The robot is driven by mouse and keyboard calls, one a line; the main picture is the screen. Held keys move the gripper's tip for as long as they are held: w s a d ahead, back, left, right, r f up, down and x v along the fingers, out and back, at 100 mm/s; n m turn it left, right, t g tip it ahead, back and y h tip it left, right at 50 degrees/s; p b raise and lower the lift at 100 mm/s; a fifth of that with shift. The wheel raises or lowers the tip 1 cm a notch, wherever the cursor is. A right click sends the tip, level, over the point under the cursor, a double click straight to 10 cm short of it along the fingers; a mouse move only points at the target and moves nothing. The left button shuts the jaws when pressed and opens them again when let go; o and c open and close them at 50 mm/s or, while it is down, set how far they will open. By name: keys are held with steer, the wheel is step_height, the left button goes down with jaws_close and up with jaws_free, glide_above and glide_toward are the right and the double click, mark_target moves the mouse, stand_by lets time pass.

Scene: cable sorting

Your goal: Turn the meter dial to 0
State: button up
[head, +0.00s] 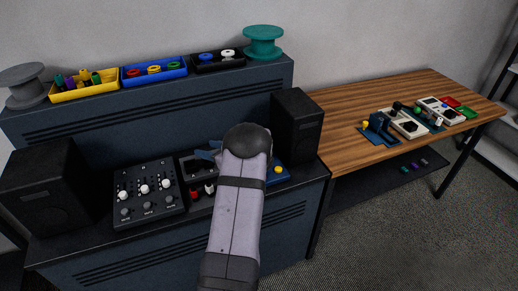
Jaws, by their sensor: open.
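No meter can be made out for certain. A dark panel unit (188,166) on the console is partly covered by my arm, and its face cannot be read. On the wooden table at the right, two pale boxes with dark round parts stand side by side, a nearer one (395,118) and a farther one (447,113). They are too small to tell whether they carry a scale or where any dial points. My arm rises from the bottom middle over the console.
A black mixer (124,201) with white and dark knobs sits left of my arm, between two black speakers (45,190) (298,124). A blue base with a yellow knob (278,170) lies right of my arm. The shelf above holds trays and spools. The wooden table (340,105) has bare room at its left.

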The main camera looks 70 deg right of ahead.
steer(key=w+m+h, duration=0.1)
steer(key=w+r+m+h, duration=0.1)
steer(key=m, duration=0.1)
steer(key=w+m+h+p, duration=0.1)
steer(key=shift+a+r, duration=0.2)
steer(key=shift+r, duration=0.1)
steer(key=s+d+m+g+h, duration=0.1)
steer(key=s, duration=0.1)
steer(key=s+d+f+m+g+h, duration=0.1)
steer(key=s+m+h, duration=0.1)
steer(key=s+d+f+m+g+h, duration=0.1)
steer(key=s+m, duration=0.1)
steer(key=shift+d+f+g, duration=0.1)
steer(key=shift+d+g, duration=0.2)
steer(key=shift+d, duration=0.05)
steer(key=s+f+m+g+h, duration=0.1)
steer(key=s+g, duration=0.1)
steer(key=s, duration=0.2)
steer(key=s+d+f+m+g+h, duration=0.1)
steer(key=s+g, duration=0.1)
steer(key=s, duration=0.2)
steer(key=s+d+f+m+g, duration=0.1)
steer(key=s+g, duration=0.2)
steer(key=s, duration=0.1)
steer(key=shift+s+d+f+m+h, duration=0.25)
steer(key=shift+f+m+h, duration=0.15)
steer(key=shift+n, duration=0.8)
steer(key=shift+d, duration=0.1)
steer(key=shift+p+x, duration=1.2)
steer(key=shift+x, duration=2.45)
